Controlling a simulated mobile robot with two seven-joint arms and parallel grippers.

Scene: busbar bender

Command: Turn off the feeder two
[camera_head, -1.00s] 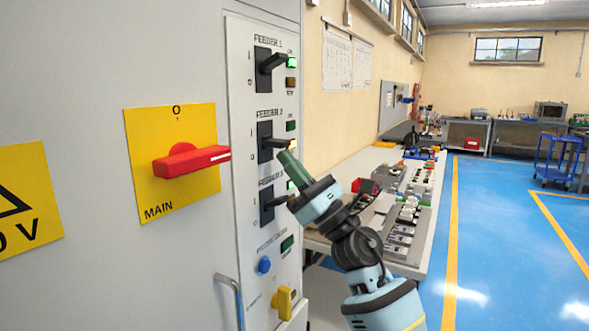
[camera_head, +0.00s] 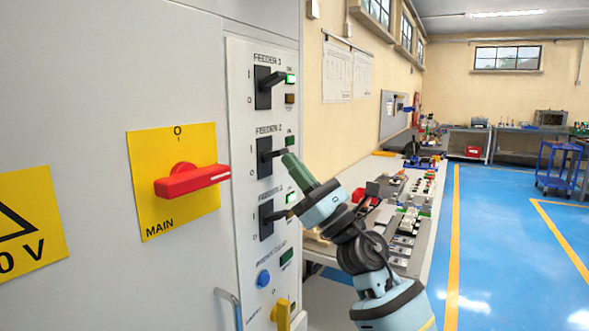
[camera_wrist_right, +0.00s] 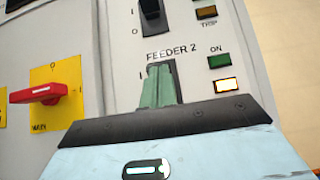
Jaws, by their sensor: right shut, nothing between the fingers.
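The feeder 2 switch (camera_head: 268,156) is a black lever on a dark plate, in the middle of the narrow grey panel. Its lever sticks out towards the right; I cannot tell its exact setting. Its ON lamp (camera_wrist_right: 219,60) is dark green and the lamp below it (camera_wrist_right: 226,85) glows amber. My right gripper (camera_head: 289,161) has green fingers, shut and empty, with the tips close to the feeder 2 lever's end; I cannot tell whether they touch. In the wrist view the fingers (camera_wrist_right: 157,82) cover most of the switch. My left gripper is not in view.
The feeder 1 lever (camera_head: 271,78) is above, with its green lamp lit, and the feeder 3 lever (camera_head: 272,216) is below, partly near my wrist. A red main handle (camera_head: 190,181) sticks out at left. A workbench (camera_head: 432,225) stands behind at right.

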